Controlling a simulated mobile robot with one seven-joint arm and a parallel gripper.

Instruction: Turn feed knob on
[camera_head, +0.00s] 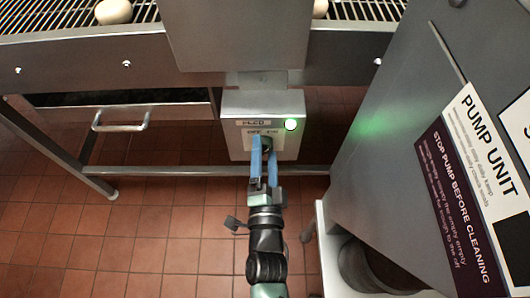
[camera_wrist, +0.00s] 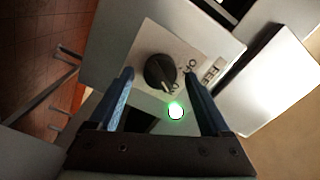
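The feed control box (camera_head: 263,112) is a grey metal box with a FEED label and a lit green lamp (camera_head: 291,124). In the wrist view, the black round feed knob (camera_wrist: 157,70) sits on its pale plate, with its light pointer mark toward the label nearer the lit green lamp (camera_wrist: 175,111). That label appears to be ON, but the print is small. In the head view my gripper hides most of the knob. My gripper (camera_head: 263,150) has blue fingers in front of the box. In the wrist view they are apart, one each side of the knob, with no clear contact.
A conveyor with a wire belt (camera_head: 65,14) and white round items runs along the back. A large pump unit cabinet (camera_head: 400,150) stands close on the right. A metal handle (camera_head: 120,126) and frame legs are at left. Tiled floor (camera_head: 140,240) is clear at lower left.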

